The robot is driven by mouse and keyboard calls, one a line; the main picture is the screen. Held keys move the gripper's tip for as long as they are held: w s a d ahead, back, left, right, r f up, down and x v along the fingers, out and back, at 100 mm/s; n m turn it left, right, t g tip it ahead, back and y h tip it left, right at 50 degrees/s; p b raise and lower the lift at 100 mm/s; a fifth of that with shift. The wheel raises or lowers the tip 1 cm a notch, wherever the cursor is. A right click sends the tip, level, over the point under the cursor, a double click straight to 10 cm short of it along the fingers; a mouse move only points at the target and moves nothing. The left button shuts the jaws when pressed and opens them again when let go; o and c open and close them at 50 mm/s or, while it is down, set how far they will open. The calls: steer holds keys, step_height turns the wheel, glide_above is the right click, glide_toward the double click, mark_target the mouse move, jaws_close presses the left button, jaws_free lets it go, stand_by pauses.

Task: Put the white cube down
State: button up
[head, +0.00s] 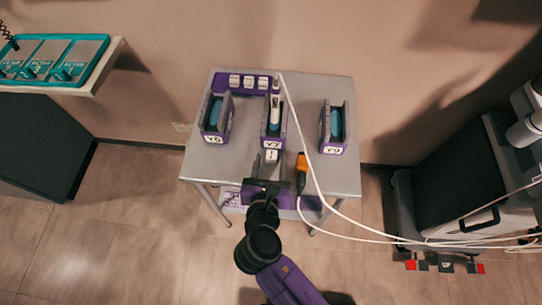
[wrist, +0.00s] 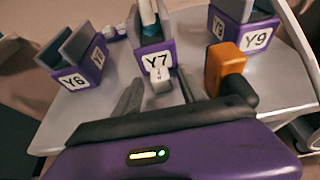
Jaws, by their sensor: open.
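A small white cube (head: 271,156) with a dark mark sits on the grey table (head: 215,165), just in front of the purple Y7 holder (head: 271,140). My gripper (head: 269,168) is open, reaching in from the table's front edge. In the wrist view the white cube (wrist: 158,72) shows at the far end of the gap between the open fingers (wrist: 159,92), close to the Y7 holder (wrist: 155,56). I cannot tell whether a finger touches it. A white and blue probe-like device (head: 275,106) stands in the Y7 holder.
An orange and black tool (head: 301,168) with a white cable lies close to the gripper's right. Holders Y6 (head: 215,120) and Y9 (head: 335,128) stand either side. A purple rack (head: 222,82) at the back holds several white cubes. The table's front left is clear.

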steer(key=v, duration=0.9)
steer(key=shift+s+r, duration=0.2)
steer(key=shift+s, duration=0.15)
steer(key=s+d+f+m+g+y, duration=0.2)
steer(key=s+d+f+m+y, duration=0.15)
steer(key=s+d+m, duration=0.8)
steer(key=s+d+r+m+t+h, duration=0.1)
steer(key=s+d+r+m, duration=0.3)
steer(key=r+m, duration=0.3)
steer(key=s+d+r+m+t+h, duration=0.2)
steer(key=s+d+r+m, duration=0.3)
steer(key=m, duration=1.2)
step_height(320, 180, up, 3)
steer(key=shift+d+r, duration=0.1)
steer(key=shift+d, duration=1.05)
